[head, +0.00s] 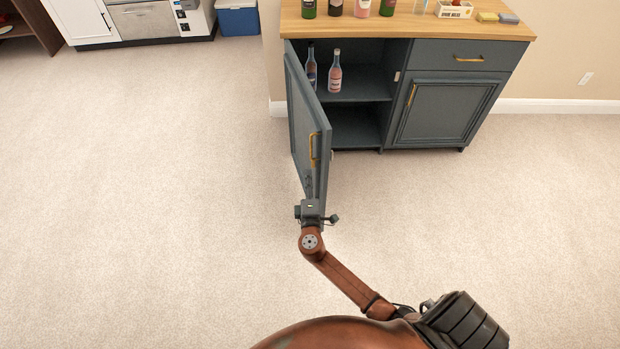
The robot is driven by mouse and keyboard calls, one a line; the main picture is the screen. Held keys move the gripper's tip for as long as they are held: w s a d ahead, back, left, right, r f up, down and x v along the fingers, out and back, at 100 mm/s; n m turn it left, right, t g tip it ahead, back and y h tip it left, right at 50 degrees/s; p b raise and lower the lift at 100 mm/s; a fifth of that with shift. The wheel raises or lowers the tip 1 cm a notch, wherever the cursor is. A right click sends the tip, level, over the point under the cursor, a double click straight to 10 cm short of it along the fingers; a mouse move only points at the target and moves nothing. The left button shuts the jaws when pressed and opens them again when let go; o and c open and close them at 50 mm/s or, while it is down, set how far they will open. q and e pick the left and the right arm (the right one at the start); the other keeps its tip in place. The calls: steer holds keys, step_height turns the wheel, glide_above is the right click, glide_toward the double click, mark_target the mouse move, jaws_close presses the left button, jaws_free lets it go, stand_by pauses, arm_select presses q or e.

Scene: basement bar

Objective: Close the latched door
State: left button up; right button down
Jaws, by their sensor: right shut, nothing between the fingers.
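The blue-grey cabinet door (303,112) stands wide open, hinged at the cabinet's left side and swung out toward me. Its panelled outer face is turned to the left, with a brass handle (314,149) near the free edge. My right gripper (308,182) is shut and empty, in front of the lower part of the door's outer face near the free edge, below the handle. I cannot tell whether it touches the door. The cabinet (440,105) shows its open left compartment. My left gripper is not in view.
Two bottles (335,73) (311,68) stand on the shelf inside the open compartment. More bottles, a small box and sponges are on the wooden top (415,25). The carpet (150,180) to the left is clear. A blue cooler (238,18) is at the back.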

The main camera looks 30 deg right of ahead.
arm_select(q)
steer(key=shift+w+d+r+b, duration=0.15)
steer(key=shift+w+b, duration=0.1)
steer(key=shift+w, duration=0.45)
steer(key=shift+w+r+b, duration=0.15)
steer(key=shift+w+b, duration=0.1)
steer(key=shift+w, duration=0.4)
arm_select(e)
steer(key=w+d, duration=0.4)
steer(key=d, duration=0.3)
steer(key=shift+w+d+f, duration=0.15)
steer(key=shift+w+d, duration=0.1)
steer(key=shift+w, duration=0.15)
steer(key=shift+d, duration=0.1)
